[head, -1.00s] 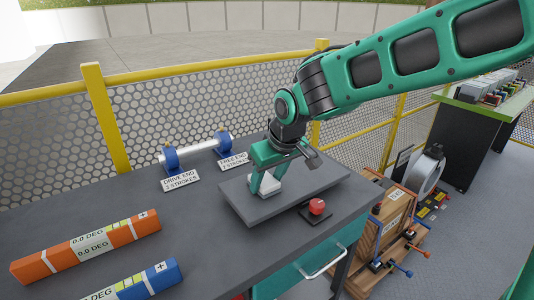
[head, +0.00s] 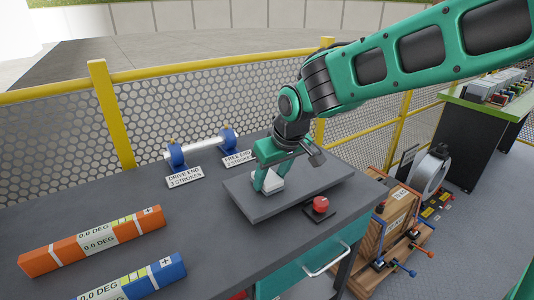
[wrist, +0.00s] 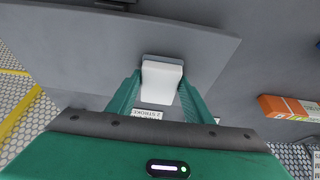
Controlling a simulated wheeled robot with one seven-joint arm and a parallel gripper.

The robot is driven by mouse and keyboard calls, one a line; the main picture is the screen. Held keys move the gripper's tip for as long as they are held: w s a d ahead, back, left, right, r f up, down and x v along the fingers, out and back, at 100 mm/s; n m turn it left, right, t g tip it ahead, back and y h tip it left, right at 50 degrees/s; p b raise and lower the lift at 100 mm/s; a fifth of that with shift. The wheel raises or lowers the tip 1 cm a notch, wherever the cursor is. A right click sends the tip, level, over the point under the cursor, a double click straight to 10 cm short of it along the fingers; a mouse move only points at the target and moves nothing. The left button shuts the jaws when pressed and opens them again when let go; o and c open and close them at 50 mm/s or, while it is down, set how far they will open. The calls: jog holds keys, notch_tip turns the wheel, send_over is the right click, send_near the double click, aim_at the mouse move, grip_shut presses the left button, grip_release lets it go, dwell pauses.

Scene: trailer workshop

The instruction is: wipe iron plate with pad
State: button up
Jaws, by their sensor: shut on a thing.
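The iron plate (head: 306,193) is a flat dark grey slab on the workbench, in the middle of the head view. In the wrist view the plate (wrist: 75,50) fills much of the upper left. The pad (wrist: 160,82) is a white block with a grey edge. My gripper (head: 268,182) is shut on the pad, with one green finger on each side of it in the wrist view (wrist: 158,92). The pad is over the plate's left part in the head view; it looks to be on the surface, but contact is hard to tell.
A red button (head: 320,204) on a dark base stands close to the plate's front edge. A shaft on blue supports (head: 202,147) with two labels is behind left. An orange level (head: 60,252) and a blue level (head: 140,282) lie front left. A yellow-railed fence (head: 110,110) runs behind the bench.

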aim_at(271, 179)
notch_tip(271, 179, up, 2)
jog(key=shift+w+r, duration=0.1)
jog(key=shift+w, duration=0.05)
jog(key=shift+r, duration=2.85)
jog(key=shift+f, duration=0.15)
